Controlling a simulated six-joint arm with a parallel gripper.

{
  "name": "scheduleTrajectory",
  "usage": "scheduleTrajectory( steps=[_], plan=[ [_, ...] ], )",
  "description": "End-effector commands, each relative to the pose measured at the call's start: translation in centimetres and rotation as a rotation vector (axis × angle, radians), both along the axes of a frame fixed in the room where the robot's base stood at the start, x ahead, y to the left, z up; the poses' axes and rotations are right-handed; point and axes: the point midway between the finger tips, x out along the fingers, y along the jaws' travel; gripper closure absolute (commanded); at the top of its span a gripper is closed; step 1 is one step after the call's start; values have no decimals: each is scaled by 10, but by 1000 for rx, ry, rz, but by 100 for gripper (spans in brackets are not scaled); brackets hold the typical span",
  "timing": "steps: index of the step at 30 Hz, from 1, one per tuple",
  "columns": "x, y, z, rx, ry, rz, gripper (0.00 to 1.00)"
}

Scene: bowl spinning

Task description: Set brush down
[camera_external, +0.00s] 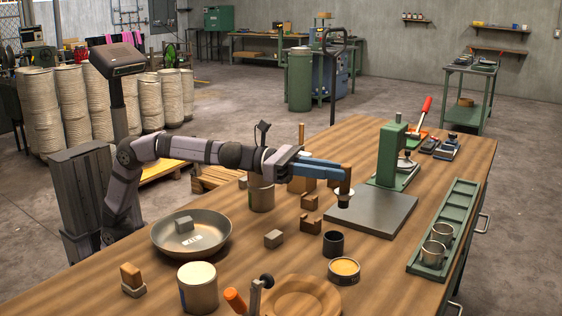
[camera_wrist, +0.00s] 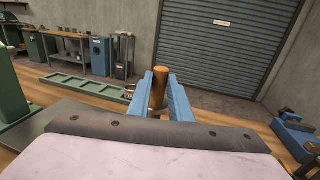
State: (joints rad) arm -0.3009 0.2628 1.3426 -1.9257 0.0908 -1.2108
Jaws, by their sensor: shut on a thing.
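My gripper (camera_external: 343,176) has blue fingers and is shut on the brush. The brush (camera_external: 345,189) is upright, with a brown wooden handle on top, a pale band and a dark lower end. In the external view it is over the left part of the flat grey plate (camera_external: 372,212); whether its lower end touches anything I cannot tell. In the wrist view the brush (camera_wrist: 160,82) stands between the two blue fingers (camera_wrist: 160,95), and its lower end is hidden.
A green press (camera_external: 391,155) stands behind the plate. Notched wooden blocks (camera_external: 310,222), a dark cup (camera_external: 333,243) and a tin of yellow stuff (camera_external: 344,268) are nearby. A green tray (camera_external: 459,210) with metal cups lies right. A metal bowl (camera_external: 170,240) sits left.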

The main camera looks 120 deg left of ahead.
Motion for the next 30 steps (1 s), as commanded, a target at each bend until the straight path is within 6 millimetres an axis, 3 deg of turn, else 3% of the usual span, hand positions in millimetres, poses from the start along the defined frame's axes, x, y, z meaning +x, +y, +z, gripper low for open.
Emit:
scheduleTrajectory(
  steps=[1, 6, 14, 30],
  plan=[
    [-1, -11, -4, 1, -3, -1, 100],
    [-4, -26, -1, -1, -4, 8, 100],
    [-5, -28, -4, -2, -4, 11, 100],
    [-5, -28, -61, -2, -5, 10, 100]
  ],
)
